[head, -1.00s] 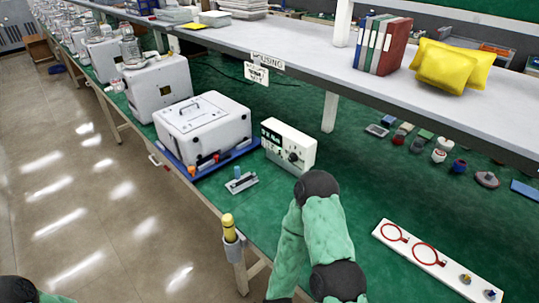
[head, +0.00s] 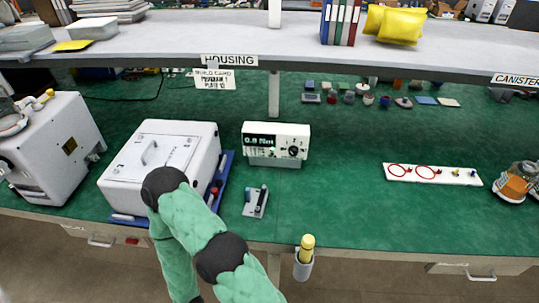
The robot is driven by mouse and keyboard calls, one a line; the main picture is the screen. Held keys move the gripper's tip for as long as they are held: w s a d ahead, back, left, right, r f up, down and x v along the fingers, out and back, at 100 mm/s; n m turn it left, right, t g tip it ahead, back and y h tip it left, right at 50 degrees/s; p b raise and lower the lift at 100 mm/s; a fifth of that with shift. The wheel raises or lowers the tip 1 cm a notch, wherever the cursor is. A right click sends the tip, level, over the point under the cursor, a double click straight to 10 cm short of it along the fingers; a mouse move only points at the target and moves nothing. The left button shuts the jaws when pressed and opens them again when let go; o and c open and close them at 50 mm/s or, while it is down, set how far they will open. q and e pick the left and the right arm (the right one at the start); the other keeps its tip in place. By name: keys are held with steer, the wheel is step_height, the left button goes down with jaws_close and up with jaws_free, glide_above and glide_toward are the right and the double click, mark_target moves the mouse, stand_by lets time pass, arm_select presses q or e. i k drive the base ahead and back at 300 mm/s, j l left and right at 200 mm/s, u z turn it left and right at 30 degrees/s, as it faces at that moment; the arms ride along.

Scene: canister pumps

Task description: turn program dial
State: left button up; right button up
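A white box with a dark lit display (head: 262,141) stands on the green bench top, right of a large white case. A round black dial (head: 294,151) is on the right of its front face. The dial's pointer and markings are too small to read. A green-sleeved arm of mine with black joints rises from the bottom edge, in front of the white case. Its bent joint is left of the dial and well apart from it. Neither gripper shows in the head view.
The large white case (head: 150,160) sits on a blue tray (head: 222,172). A small grey lever fixture (head: 256,201) lies in front of the dial box. A yellow-topped tool in a holder (head: 306,250) is at the bench's front edge. The bench right of the box is clear up to a white strip (head: 430,175).

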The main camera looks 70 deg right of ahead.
mark_target(293, 150)
steer(key=i+j+z, duration=0.15)
steer(key=z, duration=0.25)
steer(key=i+j+z, duration=0.1)
steer(key=z, duration=0.25)
steer(key=i+j+z, duration=0.1)
steer(key=j+z, duration=0.15)
steer(key=z, duration=0.15)
steer(key=j+z, duration=0.25)
steer(key=z, duration=0.15)
